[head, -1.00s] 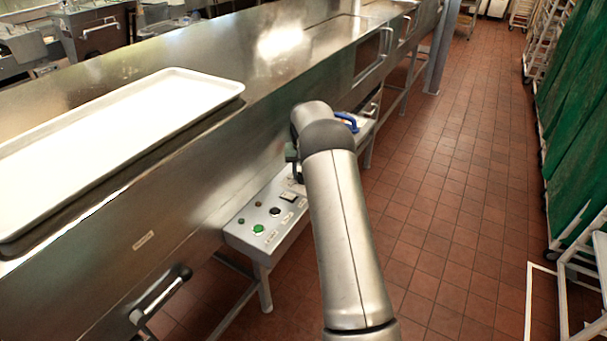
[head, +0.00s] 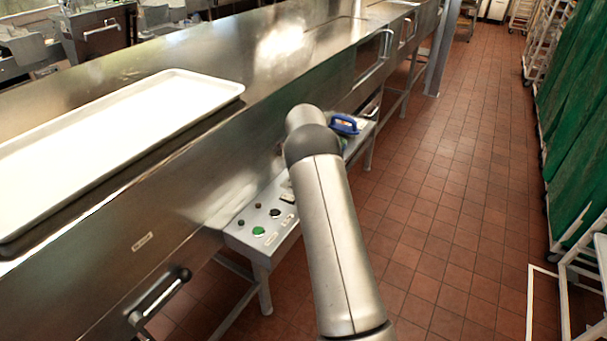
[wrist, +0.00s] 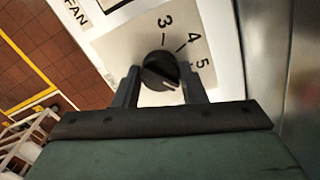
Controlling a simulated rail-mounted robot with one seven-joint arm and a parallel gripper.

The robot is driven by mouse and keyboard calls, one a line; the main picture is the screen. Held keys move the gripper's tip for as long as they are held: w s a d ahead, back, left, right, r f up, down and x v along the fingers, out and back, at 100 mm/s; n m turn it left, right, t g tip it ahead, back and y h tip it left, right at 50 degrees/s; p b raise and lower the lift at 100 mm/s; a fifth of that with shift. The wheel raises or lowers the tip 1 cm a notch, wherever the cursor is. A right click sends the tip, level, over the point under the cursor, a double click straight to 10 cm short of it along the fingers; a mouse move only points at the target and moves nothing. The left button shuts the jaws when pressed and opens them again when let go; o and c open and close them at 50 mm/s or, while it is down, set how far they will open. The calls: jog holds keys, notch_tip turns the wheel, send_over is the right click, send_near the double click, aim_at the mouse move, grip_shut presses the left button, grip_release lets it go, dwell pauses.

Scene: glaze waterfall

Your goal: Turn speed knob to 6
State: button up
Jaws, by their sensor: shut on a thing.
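The black round speed knob (wrist: 158,70) sits on a light dial plate (wrist: 122,45) in the wrist view. The dial shows the printed numbers 3, 4 and 5; a 6 is not visible. A white pointer line on the knob faces the lower right of the picture, past the 5 as seen there. My gripper (wrist: 160,82) is shut on the knob, with one dark finger on each side. In the head view my arm hides the knob and nearly all of the gripper.
The control panel (head: 238,238) below the steel machine carries a green button (head: 258,231) and other small controls. A blue-handled object (head: 343,125) lies beyond my arm. A white tray (head: 110,113) lies on the machine.

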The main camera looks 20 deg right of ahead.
jog(key=shift+m, duration=0.6)
jog(key=o, duration=1)
jog(key=shift+r, duration=0.1)
notch_tip(320, 180, up, 17)
jog(key=shift+r, duration=0.15)
